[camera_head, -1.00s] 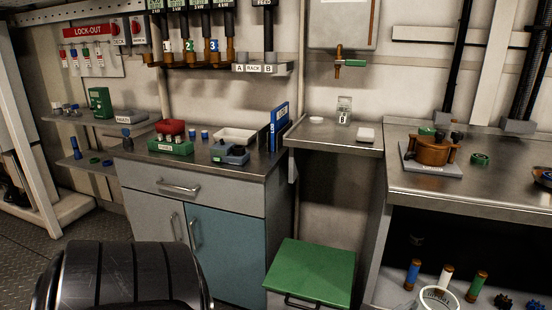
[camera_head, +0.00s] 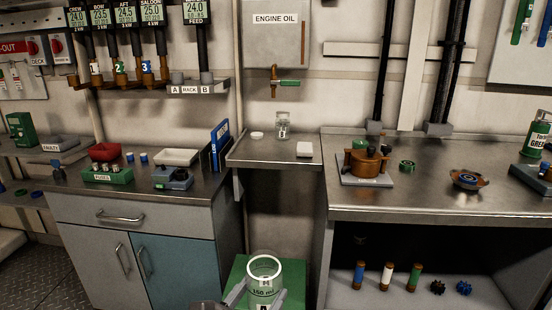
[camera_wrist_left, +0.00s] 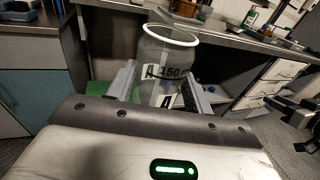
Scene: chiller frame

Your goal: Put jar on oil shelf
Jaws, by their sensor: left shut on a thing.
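A clear jar (camera_head: 264,285) with a white rim and the marks "150 ml" and "A" is in my left gripper (camera_head: 252,304), low in the head view, in front of the green box top. In the left wrist view the jar (camera_wrist_left: 165,68) stands roughly upright between the two fingers of my left gripper (camera_wrist_left: 162,85), which are shut on it. The oil shelf (camera_head: 250,152) is the small steel shelf under the "ENGINE OIL" tank (camera_head: 275,32), beyond and above the jar. My right gripper cannot be made out.
On the shelf stand another glass jar (camera_head: 283,125), a small white dish (camera_head: 257,135) and a white block (camera_head: 304,149). The front left of the shelf is clear. A blue binder (camera_head: 219,145) stands left of it. The steel bench (camera_head: 440,200) adjoins on the right.

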